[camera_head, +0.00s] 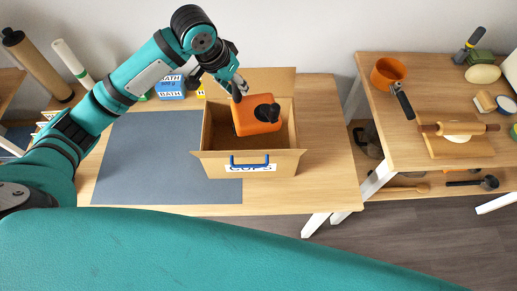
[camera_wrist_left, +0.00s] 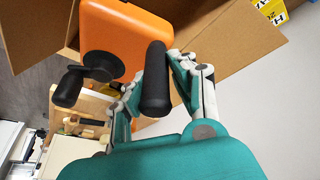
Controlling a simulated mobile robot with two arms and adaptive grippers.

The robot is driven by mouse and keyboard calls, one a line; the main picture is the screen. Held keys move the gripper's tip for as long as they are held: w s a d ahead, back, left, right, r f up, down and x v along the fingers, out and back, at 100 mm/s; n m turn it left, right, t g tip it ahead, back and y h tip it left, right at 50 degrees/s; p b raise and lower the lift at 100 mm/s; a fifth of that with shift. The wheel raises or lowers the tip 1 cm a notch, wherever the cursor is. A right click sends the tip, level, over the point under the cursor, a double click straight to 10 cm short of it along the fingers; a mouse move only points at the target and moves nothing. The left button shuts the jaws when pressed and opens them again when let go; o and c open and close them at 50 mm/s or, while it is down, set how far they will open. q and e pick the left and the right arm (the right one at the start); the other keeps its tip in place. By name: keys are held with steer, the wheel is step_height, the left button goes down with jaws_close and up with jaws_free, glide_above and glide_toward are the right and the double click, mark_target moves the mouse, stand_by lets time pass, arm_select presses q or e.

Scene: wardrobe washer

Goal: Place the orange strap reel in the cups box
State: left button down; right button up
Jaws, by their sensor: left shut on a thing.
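The orange strap reel (camera_head: 245,126) is a block-shaped orange case with a black crank knob. It hangs within the opening of the cups box (camera_head: 218,160), an open cardboard carton with raised flaps, a blue handle and a "CUPS" label. My left gripper (camera_head: 239,88) is shut on the reel's black grip, above the box's left rear part. In the left wrist view the black grip (camera_wrist_left: 156,85) lies between the fingers, with the orange case (camera_wrist_left: 135,40) beyond it. I cannot tell whether the reel touches the box floor. My right gripper is not in view.
A grey mat (camera_head: 150,160) lies left of the box. Small labelled boxes (camera_head: 171,88) stand behind the mat. A second table (camera_head: 395,140) at the right holds an orange pot (camera_head: 387,70), a rolling pin (camera_head: 458,128) and other items. The tabletop right of the box is clear.

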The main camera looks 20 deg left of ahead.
arm_select(q)
steer(key=shift+m+h, duration=0.6)
steer(key=shift+m, duration=0.1)
steer(key=f, duration=0.2)
steer(key=w+f, duration=0.1)
steer(key=f, duration=0.1)
steer(key=w+a+f+b, duration=0.1)
steer(key=f, duration=0.1)
steer(key=shift+f, duration=0.2)
steer(key=f, duration=0.1)
steer(key=a+f, duration=0.1)
steer(key=shift+a+f+m+g, duration=0.15)
steer(key=shift+f+m+g, duration=0.15)
steer(key=shift+f+m, duration=0.1)
step_height(320, 180, down, 10)
steer(key=shift+p, duration=0.45)
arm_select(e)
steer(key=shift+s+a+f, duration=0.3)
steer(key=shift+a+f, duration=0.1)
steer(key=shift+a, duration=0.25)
arm_select(q)
steer(key=shift+w, duration=0.1)
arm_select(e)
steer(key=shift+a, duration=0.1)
arm_select(q)
steer(key=c, duration=1.1)
jaws_free()
steer(key=shift+f, duration=0.1)
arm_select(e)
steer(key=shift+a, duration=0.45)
